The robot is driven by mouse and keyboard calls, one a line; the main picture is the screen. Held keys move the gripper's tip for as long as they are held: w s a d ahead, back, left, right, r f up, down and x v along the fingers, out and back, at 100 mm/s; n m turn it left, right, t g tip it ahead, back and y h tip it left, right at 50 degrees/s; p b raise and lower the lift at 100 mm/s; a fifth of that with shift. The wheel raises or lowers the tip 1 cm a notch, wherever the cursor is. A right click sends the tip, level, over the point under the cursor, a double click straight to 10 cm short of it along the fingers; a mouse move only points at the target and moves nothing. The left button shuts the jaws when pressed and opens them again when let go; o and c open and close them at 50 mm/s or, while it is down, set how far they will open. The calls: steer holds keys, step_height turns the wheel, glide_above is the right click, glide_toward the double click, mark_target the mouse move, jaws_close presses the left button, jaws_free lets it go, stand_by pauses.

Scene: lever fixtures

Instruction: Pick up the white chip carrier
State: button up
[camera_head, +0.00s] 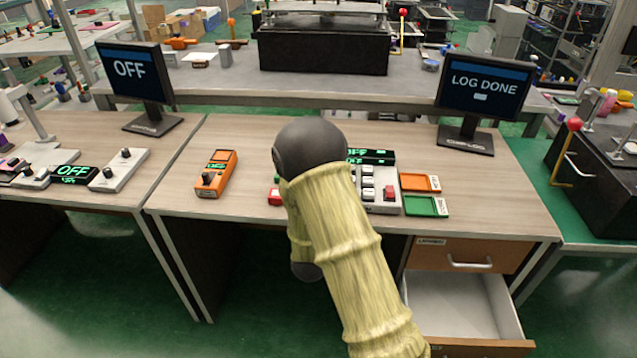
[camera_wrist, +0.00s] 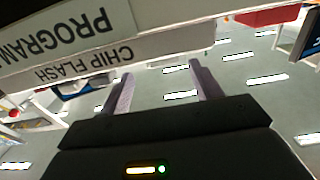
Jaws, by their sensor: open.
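I cannot pick out the white chip carrier for certain. In the head view, a grey fixture (camera_head: 379,207) on the table carries several small pale blocks (camera_head: 368,181) and a red block (camera_head: 389,192); they are too small to identify. My arm covers the fixture's left side. My gripper (camera_wrist: 160,82) shows in the wrist view, its two fingers apart with nothing between them. It faces upside-down "PROGRAM" and "CHIP FLASH" signs (camera_wrist: 120,50), not the table. The head view does not show the gripper.
An orange tray (camera_head: 420,182) and a green tray (camera_head: 427,206) lie right of the fixture. An orange meter (camera_head: 216,174) lies left. Monitors reading "OFF" (camera_head: 130,72) and "LOG DONE" (camera_head: 484,86) stand behind. An open, empty-looking drawer (camera_head: 460,305) juts out at lower right.

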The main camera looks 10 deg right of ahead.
steer(key=shift+a+x, duration=0.15)
steer(key=shift+x, duration=1.15)
steer(key=shift+a+x, duration=0.15)
steer(key=shift+x, duration=1.15)
steer(key=shift+w+r, duration=0.1)
steer(key=c, duration=1)
steer(key=shift+r, duration=0.15)
steer(key=shift+c, duration=0.2)
step_height(320, 180, up, 10)
steer(key=shift+f+p, duration=0.15)
steer(key=shift+p, duration=0.6)
steer(key=shift+p, duration=1.65)
